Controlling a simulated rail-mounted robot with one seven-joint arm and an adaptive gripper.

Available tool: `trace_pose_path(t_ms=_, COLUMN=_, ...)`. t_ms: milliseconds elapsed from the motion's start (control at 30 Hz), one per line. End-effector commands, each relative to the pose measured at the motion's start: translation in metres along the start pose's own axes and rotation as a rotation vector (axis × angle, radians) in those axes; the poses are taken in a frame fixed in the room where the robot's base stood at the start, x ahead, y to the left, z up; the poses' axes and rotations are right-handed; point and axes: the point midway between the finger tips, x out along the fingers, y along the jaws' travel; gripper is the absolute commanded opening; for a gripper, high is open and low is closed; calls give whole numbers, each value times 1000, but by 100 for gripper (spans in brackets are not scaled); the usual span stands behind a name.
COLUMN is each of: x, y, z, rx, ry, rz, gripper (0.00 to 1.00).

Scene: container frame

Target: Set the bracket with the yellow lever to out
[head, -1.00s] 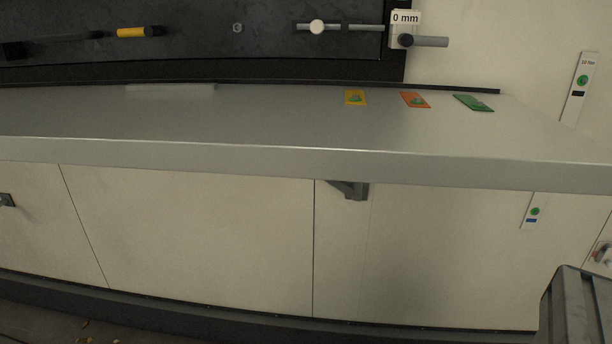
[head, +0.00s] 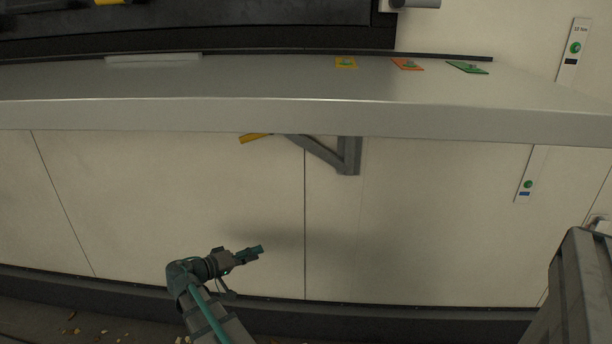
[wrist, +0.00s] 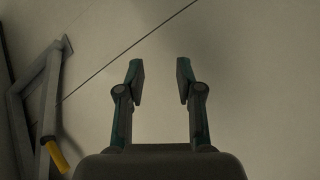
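The bracket (head: 347,157) is a grey triangular support under the worktop, right of centre in the head view. Its yellow lever (head: 254,138) sticks out to the left just below the worktop edge. In the wrist view the bracket (wrist: 41,90) is at the left, with the yellow lever (wrist: 57,155) at lower left. My gripper (head: 261,251) is below the worktop, lower than the bracket and to its left, in front of the cabinet panels. In the wrist view my gripper (wrist: 160,68) is open, with nothing between its fingers.
The grey worktop (head: 300,115) overhangs the bracket. Yellow, orange and green plates (head: 407,64) lie on it. A grey box-like object (head: 585,270) stands at lower right. The pale panels (head: 430,220) in front of my gripper are clear.

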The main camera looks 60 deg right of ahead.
Motion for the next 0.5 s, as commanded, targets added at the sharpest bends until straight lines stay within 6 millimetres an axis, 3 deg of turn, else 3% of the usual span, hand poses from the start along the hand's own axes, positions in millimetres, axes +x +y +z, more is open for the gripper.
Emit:
trace_pose_path(t_ms=33, x=7, y=21, z=-23, rx=69, ry=32, rz=49, gripper=36)
trace_pose_path(t_ms=200, x=19, y=110, z=-85, rx=279, ry=148, rz=226, gripper=36)
trace_pose_path(t_ms=400, x=19, y=196, z=-126, rx=446, ry=256, rz=391, gripper=36)
trace_pose_path(t_ms=500, x=18, y=221, z=-135, rx=488, ry=286, rz=438, gripper=36)
